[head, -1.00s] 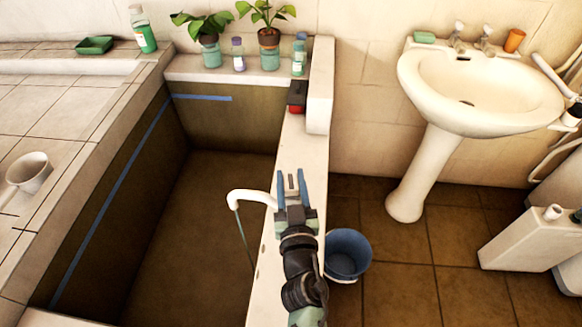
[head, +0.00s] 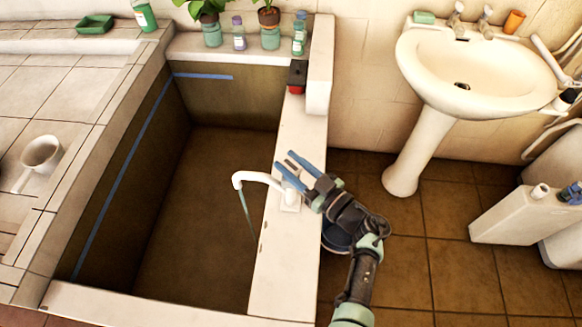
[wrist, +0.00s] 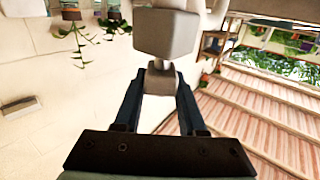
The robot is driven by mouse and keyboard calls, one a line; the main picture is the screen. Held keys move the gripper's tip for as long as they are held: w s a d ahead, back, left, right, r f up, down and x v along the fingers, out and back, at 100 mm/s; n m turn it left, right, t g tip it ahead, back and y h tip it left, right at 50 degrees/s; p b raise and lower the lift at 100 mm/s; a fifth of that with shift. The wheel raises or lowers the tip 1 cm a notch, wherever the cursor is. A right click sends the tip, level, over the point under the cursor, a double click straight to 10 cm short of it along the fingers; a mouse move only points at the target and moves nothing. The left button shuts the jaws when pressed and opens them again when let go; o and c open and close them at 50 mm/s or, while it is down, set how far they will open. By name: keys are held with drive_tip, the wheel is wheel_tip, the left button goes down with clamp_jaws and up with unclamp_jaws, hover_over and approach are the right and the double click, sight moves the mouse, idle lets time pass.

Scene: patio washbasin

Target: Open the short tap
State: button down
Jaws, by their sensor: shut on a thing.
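A white tap with a curved spout (head: 256,177) stands on the pale ledge along the right side of the sunken tub. A thin greenish line (head: 245,212), which looks like running water, hangs from the spout's end. My gripper (head: 287,162) reaches over the tap's base (head: 290,198) from the right. In the wrist view, my gripper (wrist: 160,80) is shut on the tap's pale handle (wrist: 160,79), with one dark finger on each side. A larger grey block of the tap (wrist: 167,33) shows beyond it. In the head view the fingers partly hide the handle.
A blue bucket (head: 334,240) stands on the floor under my arm, mostly hidden. A red and black item (head: 297,77) sits farther back on the ledge (head: 285,255). A white washbasin (head: 480,75) stands at right. Bottles and potted plants line the back ledge.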

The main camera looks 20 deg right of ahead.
drive_tip(key=n+y+b, duration=0.1)
drive_tip(key=n+g+y+b, duration=0.1)
drive_tip(key=b, duration=0.1)
drive_tip(key=n+g+y+b, duration=0.1)
drive_tip(key=shift+w+d+f+y, duration=0.1)
drive_tip(key=shift+d+f+y, duration=0.1)
drive_tip(key=shift+f+y, duration=0.1)
drive_tip(key=n+g+y+b, duration=0.2)
drive_tip(key=g+b, duration=0.1)
drive_tip(key=b, duration=0.3)
drive_tip(key=shift+a+n+y, duration=0.1)
drive_tip(key=shift+n+y, duration=0.2)
drive_tip(key=shift+y, duration=0.1)
drive_tip(key=g+b, duration=0.1)
drive_tip(key=b, duration=0.1)
drive_tip(key=n+g+y+b, duration=0.1)
drive_tip(key=g+b, duration=0.1)
drive_tip(key=shift+r+n, duration=0.15)
drive_tip(key=shift+n, duration=0.15)
drive_tip(key=shift+y+b, duration=0.3)
drive_tip(key=shift+b, duration=0.35)
drive_tip(key=shift+a+r+n+g+b, duration=0.1)
drive_tip(key=shift+r+n+g+b, duration=0.25)
drive_tip(key=shift+g+b, duration=0.2)
drive_tip(key=shift+c, duration=2.4)
unclamp_jaws()
drive_tip(key=shift+f, duration=0.1)
drive_tip(key=shift+f, duration=0.1)
